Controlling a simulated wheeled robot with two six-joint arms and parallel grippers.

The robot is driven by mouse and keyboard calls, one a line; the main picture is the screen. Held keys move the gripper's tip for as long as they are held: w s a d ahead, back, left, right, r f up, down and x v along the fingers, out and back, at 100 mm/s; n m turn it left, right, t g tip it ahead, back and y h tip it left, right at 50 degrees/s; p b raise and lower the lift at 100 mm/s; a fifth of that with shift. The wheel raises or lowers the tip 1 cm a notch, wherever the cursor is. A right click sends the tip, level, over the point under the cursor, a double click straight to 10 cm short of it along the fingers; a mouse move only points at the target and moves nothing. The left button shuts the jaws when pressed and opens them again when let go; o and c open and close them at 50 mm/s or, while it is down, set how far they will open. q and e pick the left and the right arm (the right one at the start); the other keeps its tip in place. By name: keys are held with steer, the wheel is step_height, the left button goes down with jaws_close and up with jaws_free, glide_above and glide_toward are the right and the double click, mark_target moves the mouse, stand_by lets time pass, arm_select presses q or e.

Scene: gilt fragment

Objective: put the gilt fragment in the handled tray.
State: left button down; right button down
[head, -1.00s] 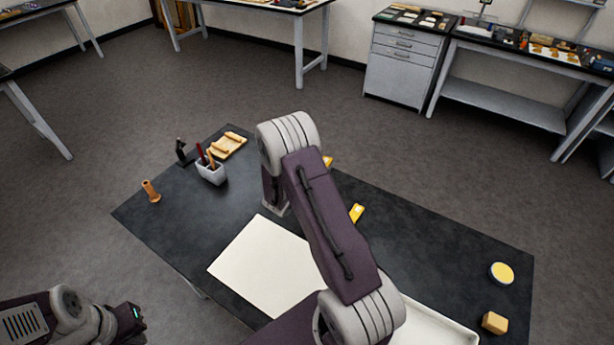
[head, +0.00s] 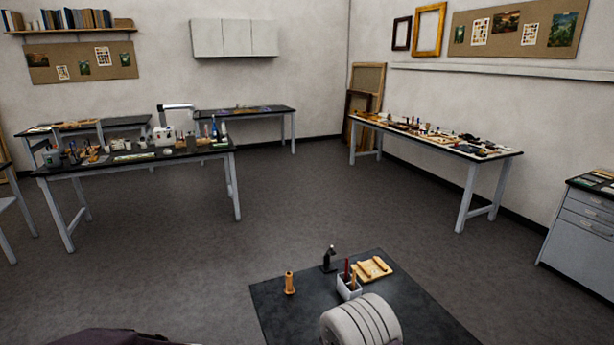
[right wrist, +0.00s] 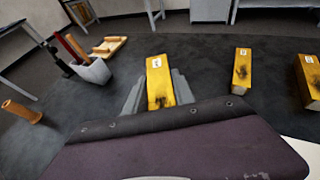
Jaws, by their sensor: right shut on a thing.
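A yellow-gold gilt fragment (right wrist: 158,72) with a white label and a dark patch is in the right wrist view. It sits between the grey fingers of my right gripper (right wrist: 157,88), which is shut on it. The purple wrist housing hides its lower part. Whether it touches the dark table (right wrist: 215,60) is hard to tell. My left gripper is out of view. A small pale wooden tray-like piece with two raised bars (head: 372,268) lies at the table's far end; it also shows in the right wrist view (right wrist: 108,47). I cannot tell whether this is the handled tray.
Two similar labelled gold blocks (right wrist: 242,68) (right wrist: 310,80) stand to the right. A white cup of tools (head: 349,289), a black stand (head: 328,259) and an orange-brown turned piece (head: 290,283) stand at the far end. A pale flat surface (right wrist: 304,152) shows at lower right.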

steer(key=s+a, duration=0.5)
steer(key=s, duration=0.1)
steer(key=s+d+m+g+h, duration=0.2)
steer(key=s+d, duration=0.1)
steer(key=s, duration=0.2)
steer(key=shift+d+r, duration=0.2)
steer(key=shift+d, duration=0.1)
